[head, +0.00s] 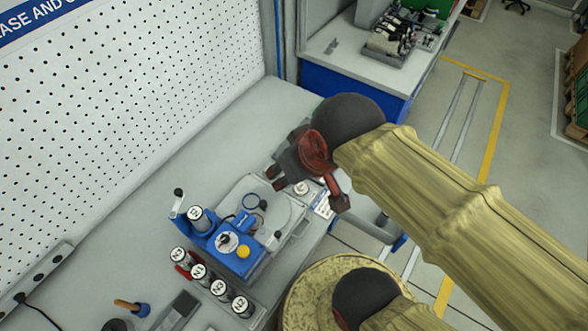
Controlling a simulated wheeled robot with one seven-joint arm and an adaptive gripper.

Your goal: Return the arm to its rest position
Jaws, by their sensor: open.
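My gripper (284,176) is at the end of my arm, which is in a yellowish sleeve and reaches in from the lower right. It is over the right edge of the grey workbench (240,128), near the blue fixture (238,250). The gripper is open, and I see nothing between its fingers. Its dark body and red-brown wrist hide part of the bench edge behind them. I cannot tell its exact height above the bench.
The blue fixture has a clear tray (268,210) beside it. Several labelled cylinders (219,289) stand in front. A white perforated panel (120,100) rises behind the bench. Another bench (352,75) holds dark parts. Floor at the right (520,130) is open.

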